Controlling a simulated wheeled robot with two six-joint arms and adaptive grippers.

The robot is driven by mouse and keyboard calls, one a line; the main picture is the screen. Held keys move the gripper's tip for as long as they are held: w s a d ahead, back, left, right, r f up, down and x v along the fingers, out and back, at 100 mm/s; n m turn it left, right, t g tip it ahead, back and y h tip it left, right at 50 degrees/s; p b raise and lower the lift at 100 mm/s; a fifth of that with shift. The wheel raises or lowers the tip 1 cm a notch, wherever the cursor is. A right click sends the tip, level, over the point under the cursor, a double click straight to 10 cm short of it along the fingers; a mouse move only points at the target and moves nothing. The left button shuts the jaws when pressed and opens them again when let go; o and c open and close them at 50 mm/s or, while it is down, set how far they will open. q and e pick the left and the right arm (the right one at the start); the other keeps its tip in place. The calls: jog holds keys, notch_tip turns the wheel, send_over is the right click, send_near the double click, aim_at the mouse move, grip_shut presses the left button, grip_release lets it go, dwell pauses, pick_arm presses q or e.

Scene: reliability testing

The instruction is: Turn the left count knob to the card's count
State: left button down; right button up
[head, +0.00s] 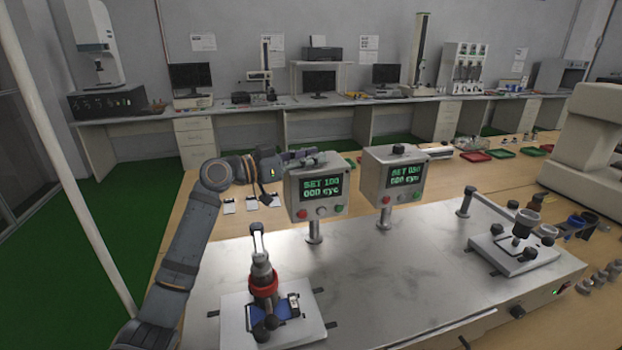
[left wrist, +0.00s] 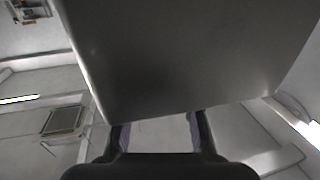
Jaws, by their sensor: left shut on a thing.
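The left counter box (head: 318,188) stands on a short post and its green display reads SET 100 over 000 cyc. My left gripper (head: 303,157) reaches in from the left at the top of this box and is shut on the left count knob, which the fingers hide. In the left wrist view, the grey box (left wrist: 180,60) fills the upper middle and covers the fingertips; the finger bases (left wrist: 157,130) stand apart below it. The right counter box (head: 391,180) has a dark knob (head: 398,149) on top. My right gripper is not in view.
Several small white cards (head: 252,202) lie on the wooden table behind the metal plate (head: 370,255); their print is too small to read. A left fixture (head: 262,280) with a red ring and a right fixture (head: 515,248) stand on the plate. Its middle is clear.

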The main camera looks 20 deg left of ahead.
pick_arm(q)
jog(key=shift+w+m+g+h+b, duration=0.1)
jog(key=shift+m+g+h+b, duration=0.5)
jog(key=shift+g+b, duration=0.15)
jog(key=c, duration=1)
grip_release()
jog(key=v, duration=1.2)
